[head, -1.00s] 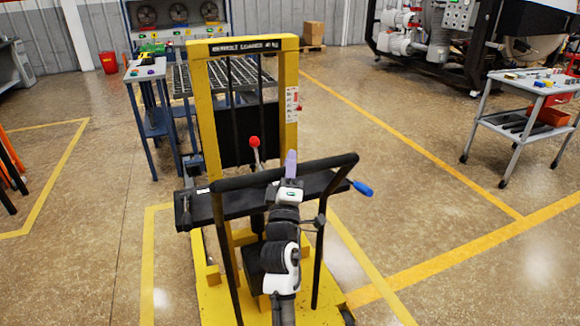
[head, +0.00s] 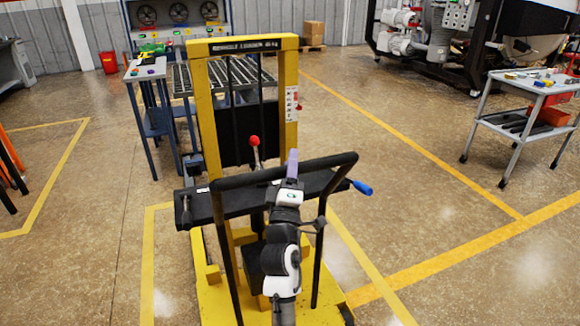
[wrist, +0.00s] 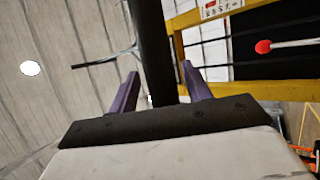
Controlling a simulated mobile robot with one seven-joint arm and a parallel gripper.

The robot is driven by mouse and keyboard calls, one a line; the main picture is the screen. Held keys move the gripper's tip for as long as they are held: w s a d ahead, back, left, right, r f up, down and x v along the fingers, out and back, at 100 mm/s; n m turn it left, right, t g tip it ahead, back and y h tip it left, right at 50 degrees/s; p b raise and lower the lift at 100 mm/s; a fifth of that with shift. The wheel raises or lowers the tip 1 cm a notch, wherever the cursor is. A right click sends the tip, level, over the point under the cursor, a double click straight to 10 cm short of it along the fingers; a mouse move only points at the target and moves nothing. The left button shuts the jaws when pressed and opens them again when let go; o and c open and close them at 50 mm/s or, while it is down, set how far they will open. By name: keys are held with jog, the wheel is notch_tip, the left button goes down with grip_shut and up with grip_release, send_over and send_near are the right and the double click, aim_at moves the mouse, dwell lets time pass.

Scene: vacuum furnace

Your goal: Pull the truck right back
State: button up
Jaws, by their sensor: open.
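The truck is a yellow loader with a tall mast frame (head: 197,110) and a black U-shaped push handle (head: 240,178) facing me. A red-knobbed lever (head: 254,142) stands in front of its mast, and also shows in the wrist view (wrist: 264,47). My gripper (head: 292,158) is at the handle's top bar, right of its middle. In the wrist view my gripper (wrist: 160,76) has its two purple fingers apart, with the black handle bar (wrist: 152,40) running between them. The fingers look clear of the bar, but contact cannot be told for certain.
A blue-legged table (head: 146,72) and a roller rack (head: 228,72) stand behind the truck on the left. A grey cart (head: 520,130) stands at the right. The floor right of the truck is open, crossed by yellow lines. Orange-and-black posts (head: 10,165) stand far left.

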jog(key=b+v, duration=0.5)
jog(key=v, duration=0.8)
jog(key=shift+s, duration=0.25)
jog(key=shift+f, duration=0.1)
